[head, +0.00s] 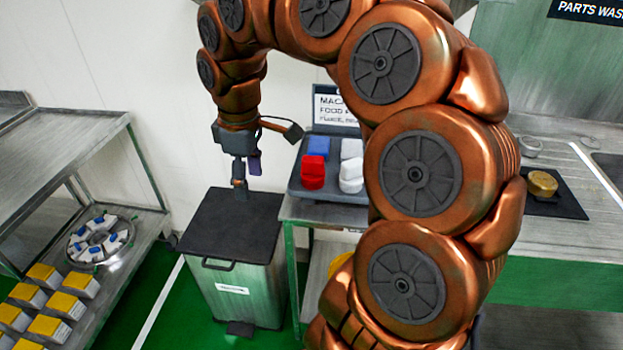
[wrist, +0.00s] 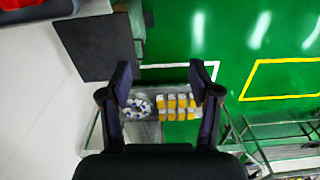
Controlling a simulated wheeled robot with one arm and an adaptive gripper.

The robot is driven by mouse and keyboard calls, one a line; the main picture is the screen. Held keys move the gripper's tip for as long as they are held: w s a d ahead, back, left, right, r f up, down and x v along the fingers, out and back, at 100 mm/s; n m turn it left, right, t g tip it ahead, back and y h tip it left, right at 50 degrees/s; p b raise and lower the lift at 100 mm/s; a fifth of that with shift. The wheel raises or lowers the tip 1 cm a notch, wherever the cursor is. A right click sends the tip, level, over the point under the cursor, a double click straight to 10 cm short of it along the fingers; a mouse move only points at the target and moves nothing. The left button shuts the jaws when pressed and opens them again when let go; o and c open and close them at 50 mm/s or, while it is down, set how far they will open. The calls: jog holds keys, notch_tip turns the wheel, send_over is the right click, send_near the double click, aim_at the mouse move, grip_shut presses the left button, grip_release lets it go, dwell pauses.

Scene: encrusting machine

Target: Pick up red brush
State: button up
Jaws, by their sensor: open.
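The red brush (head: 312,172) is a small red block-like item in a grey tray (head: 330,192) on the steel bench. A blue item and white items of similar shape stand behind and beside it. My gripper (head: 240,188) hangs pointing down above the bin, left of the tray and apart from it. In the wrist view my gripper (wrist: 162,78) has its two dark fingers spread, with nothing between them. A sliver of red (wrist: 18,4) shows at that view's top left corner, over a tray edge; most of it is out of frame.
A steel bin with a black lid (head: 232,222) stands below my gripper. At left, a steel shelf holds several yellow-and-white boxes (head: 45,327) and a round tray of white-and-blue items (head: 97,240). A brass-coloured round part (head: 542,183) lies at right. My arm hides part of the bench.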

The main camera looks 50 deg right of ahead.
jog(key=w+d+f+b, duration=0.1)
jog(key=w+d, duration=0.4)
jog(key=d, duration=0.6)
send_over(314, 159)
notch_tip(314, 159, down, 3)
jog(key=shift+w+a+r+n+b, duration=0.1)
jog(key=shift+w+n+b, duration=0.05)
jog(key=shift+n+b, duration=0.2)
jog(key=shift+f+p, duration=0.7)
jog(key=shift+f, duration=3.1)
grip_shut()
